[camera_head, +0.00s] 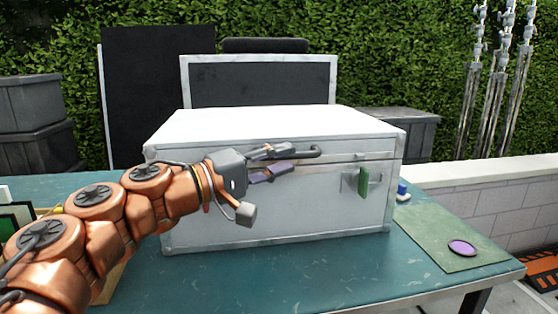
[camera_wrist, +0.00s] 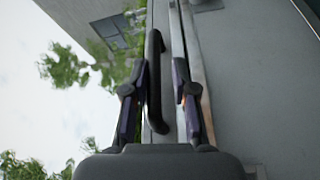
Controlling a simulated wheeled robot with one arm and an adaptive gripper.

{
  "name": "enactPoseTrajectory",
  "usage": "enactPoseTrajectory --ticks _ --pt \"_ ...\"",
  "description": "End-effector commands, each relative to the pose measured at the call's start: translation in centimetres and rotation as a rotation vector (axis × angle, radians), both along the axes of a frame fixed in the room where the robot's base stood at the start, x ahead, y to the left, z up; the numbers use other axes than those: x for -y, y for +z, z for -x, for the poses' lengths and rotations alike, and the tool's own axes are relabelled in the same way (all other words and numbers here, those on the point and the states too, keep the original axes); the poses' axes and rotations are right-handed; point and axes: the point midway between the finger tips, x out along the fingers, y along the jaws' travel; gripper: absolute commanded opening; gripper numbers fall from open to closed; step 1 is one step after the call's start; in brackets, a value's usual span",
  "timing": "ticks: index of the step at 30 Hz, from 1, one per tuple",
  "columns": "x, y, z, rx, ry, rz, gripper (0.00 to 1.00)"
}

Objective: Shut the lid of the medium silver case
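The silver case (camera_head: 275,205) stands on the green table. Its pale lid (camera_head: 275,125) lies level over the body, with a thin seam along the front; I cannot tell if it is fully closed. A dark handle (camera_head: 316,152) is on the front near the seam, and it also shows in the wrist view (camera_wrist: 155,80). My gripper (camera_head: 270,162) is at the front of the case, near the handle. In the wrist view my gripper (camera_wrist: 160,100) has its two fingers apart, with the handle between them in the picture; contact is unclear.
A green tag (camera_head: 363,182) hangs at the case's front right. A blue item (camera_head: 402,190) and a green mat (camera_head: 450,240) with a purple disc (camera_head: 461,248) lie to the right. A framed dark panel (camera_head: 260,82) stands behind. Grey crates (camera_head: 35,120) are at left.

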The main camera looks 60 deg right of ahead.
Motion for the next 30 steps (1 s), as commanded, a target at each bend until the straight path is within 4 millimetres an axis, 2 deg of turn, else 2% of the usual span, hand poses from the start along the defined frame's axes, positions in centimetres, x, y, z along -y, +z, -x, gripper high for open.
enactPoseTrajectory --ticks 7,11,14,24,30 --pt "-0.2 0.1 -0.2 -0.001 0.004 0.001 0.25" --pt "-1.0 0.0 -0.7 -0.001 0.009 0.001 0.25" --pt "-2.1 -0.1 -1.2 -0.001 0.008 0.001 0.25" --pt "-7.7 -0.6 -3.9 -0.004 0.009 0.001 0.25" --pt "-10.0 -0.8 -4.8 -0.001 0.005 0.001 0.25"
